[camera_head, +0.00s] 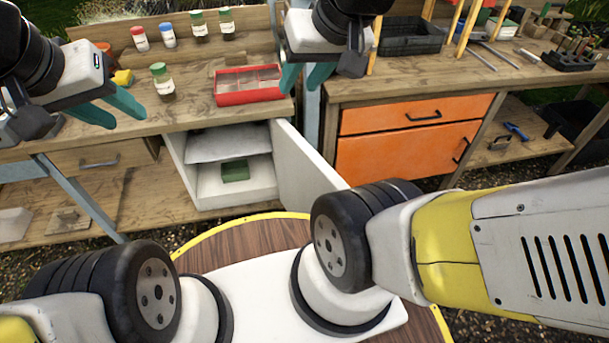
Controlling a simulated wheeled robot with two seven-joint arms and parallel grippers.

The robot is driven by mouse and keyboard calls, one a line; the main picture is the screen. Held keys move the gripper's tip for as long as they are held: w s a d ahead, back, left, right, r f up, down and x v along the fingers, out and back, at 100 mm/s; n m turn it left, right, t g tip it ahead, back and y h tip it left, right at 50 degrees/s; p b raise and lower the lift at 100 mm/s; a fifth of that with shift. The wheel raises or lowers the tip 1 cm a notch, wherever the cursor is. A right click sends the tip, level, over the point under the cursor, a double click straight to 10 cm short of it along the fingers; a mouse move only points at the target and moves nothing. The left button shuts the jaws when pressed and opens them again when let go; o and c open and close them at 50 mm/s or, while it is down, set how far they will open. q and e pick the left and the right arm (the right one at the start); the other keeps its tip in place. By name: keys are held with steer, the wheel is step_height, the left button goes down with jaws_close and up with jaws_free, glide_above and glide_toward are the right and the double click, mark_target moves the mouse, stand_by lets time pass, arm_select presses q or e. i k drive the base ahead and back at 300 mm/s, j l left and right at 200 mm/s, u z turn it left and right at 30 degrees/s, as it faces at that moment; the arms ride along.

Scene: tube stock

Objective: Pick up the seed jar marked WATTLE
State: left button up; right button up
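Several small seed jars with pale labels stand at the left bench, and the lettering is too small to read. On the raised back shelf are a red-lidded jar (140,39), a blue-lidded jar (168,36), a green-lidded jar (199,27) and a darker green-lidded jar (227,24). Another green-lidded jar (163,82) stands upright on the benchtop below. I cannot tell which is WATTLE. My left gripper (128,120) is open and empty, left of and nearer than the benchtop jar. My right gripper (299,84) is open and empty, right of the red tray.
A red divided tray (248,98) sits on the left bench (205,112). A yellow object (122,77) lies left of the benchtop jar. Below, a white cabinet's door (302,170) hangs open. The right bench holds a black crate (410,42) and tools above orange drawers (390,117).

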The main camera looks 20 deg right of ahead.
mark_target(162, 82)
steer(key=k+j+u, duration=0.1)
steer(key=k+u, duration=0.3)
steer(key=k+j+u, duration=0.35)
steer(key=k, duration=0.15)
steer(key=i+l+u, duration=0.1)
steer(key=l+u, duration=0.2)
steer(key=l, duration=0.75)
steer(key=l+u, duration=0.25)
steer(key=l, duration=2.4)
steer(key=k+j, duration=0.1)
steer(key=j, duration=1.1)
steer(key=k+j+z, duration=0.1)
steer(key=j, duration=0.45)
steer(key=i+j, duration=0.4)
steer(key=j, duration=0.25)
steer(key=i+j+z, duration=0.1)
steer(key=i, duration=0.55)
steer(key=i+j+z, duration=0.15)
steer(key=i, duration=0.4)
